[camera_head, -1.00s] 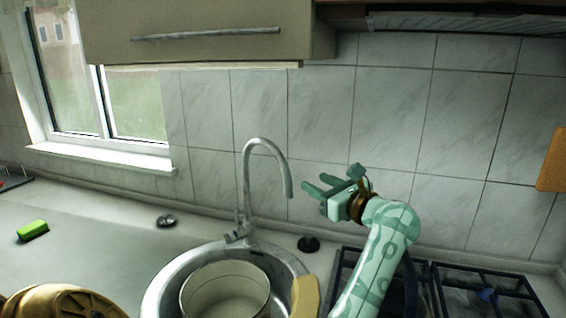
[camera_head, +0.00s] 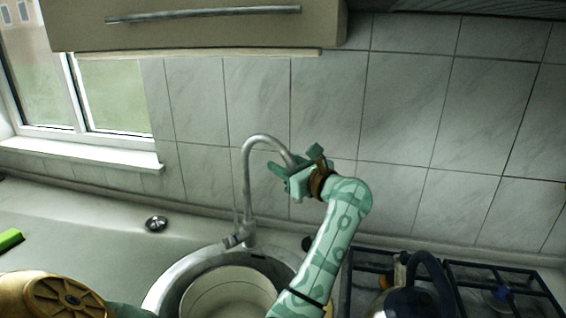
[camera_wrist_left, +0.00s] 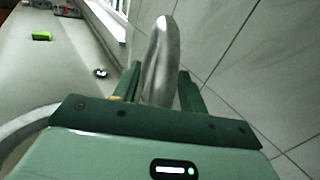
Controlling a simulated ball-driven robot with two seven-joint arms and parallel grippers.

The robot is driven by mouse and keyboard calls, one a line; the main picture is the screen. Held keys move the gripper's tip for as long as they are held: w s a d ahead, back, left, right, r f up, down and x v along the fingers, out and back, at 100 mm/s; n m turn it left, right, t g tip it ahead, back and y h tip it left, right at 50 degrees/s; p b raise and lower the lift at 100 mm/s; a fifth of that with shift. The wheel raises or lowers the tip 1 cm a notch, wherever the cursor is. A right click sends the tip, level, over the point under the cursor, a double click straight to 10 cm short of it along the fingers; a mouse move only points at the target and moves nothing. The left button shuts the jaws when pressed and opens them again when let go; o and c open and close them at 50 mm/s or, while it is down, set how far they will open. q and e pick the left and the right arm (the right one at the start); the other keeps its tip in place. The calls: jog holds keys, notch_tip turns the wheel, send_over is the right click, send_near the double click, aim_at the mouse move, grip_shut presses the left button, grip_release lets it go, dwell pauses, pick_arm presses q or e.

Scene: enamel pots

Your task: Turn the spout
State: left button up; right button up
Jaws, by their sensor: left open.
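The metal spout (camera_head: 247,175) of the sink tap rises behind the sink and arches over to the right. My left gripper (camera_head: 288,166) is open at the downturned end of the spout and hides its tip. In the left wrist view the spout (camera_wrist_left: 162,50) stands between the two spread fingers of the left gripper (camera_wrist_left: 159,82). I cannot tell whether either finger touches it. The tap's base (camera_head: 240,238) sits at the back rim of the sink. My right gripper is not in view.
A pale pot (camera_head: 228,290) sits in the round sink (camera_head: 165,283). A gas hob (camera_head: 505,290) with a dark kettle (camera_head: 410,300) is at the right. A green sponge (camera_head: 10,239) and a drain plug (camera_head: 156,224) lie on the left counter. A cabinet (camera_head: 200,30) hangs above.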

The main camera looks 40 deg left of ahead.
pick_arm(q)
grip_shut()
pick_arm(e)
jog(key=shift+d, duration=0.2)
pick_arm(q)
jog(key=shift+s, duration=0.1)
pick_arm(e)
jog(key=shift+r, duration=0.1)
